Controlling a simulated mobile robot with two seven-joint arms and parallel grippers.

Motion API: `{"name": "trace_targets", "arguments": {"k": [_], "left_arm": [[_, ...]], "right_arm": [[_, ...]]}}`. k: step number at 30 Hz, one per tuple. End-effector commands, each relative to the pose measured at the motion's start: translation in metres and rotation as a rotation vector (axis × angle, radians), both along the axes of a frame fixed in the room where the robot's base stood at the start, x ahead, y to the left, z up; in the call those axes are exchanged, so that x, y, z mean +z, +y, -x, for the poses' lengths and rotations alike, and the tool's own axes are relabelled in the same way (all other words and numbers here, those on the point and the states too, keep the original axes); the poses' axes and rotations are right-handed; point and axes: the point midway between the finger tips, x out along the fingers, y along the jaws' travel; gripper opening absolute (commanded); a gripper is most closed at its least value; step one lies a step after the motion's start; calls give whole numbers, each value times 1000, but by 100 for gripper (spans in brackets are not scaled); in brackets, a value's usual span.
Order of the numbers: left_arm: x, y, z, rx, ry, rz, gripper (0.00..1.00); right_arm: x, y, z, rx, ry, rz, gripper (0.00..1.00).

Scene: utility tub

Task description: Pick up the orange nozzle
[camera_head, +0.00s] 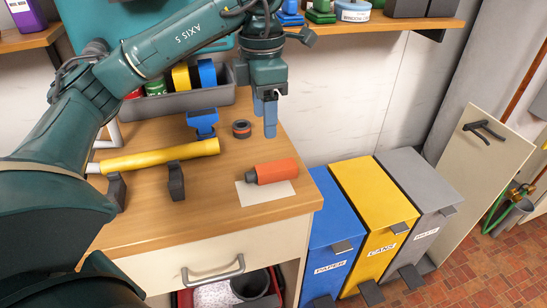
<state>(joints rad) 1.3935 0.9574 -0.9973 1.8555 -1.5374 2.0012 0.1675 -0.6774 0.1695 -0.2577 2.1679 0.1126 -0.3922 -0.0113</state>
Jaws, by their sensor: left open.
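The orange nozzle (275,171) has a dark grey end on its left. It lies on its side on a pale square sheet (262,196) near the right front corner of the wooden worktop (150,229). My left gripper (267,129) points down above the worktop, behind the nozzle and apart from it. Its blue-grey fingers are open, with nothing seen between them. My right gripper is not in view.
A yellow tube (160,155) rests near two dark brackets (176,182) on the left. A blue tool (203,122) and a dark ring (241,129) lie behind. A grey bin (180,103) stands at the back. Blue, yellow (372,194) and grey containers stand right of the worktop.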

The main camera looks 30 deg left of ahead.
Motion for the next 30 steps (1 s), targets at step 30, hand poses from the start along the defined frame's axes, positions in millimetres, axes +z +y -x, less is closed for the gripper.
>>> {"name": "trace_targets", "arguments": {"k": [30], "left_arm": [[-125, -4, 5, 5, -2, -14, 55]], "right_arm": [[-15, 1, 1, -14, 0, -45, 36]]}}
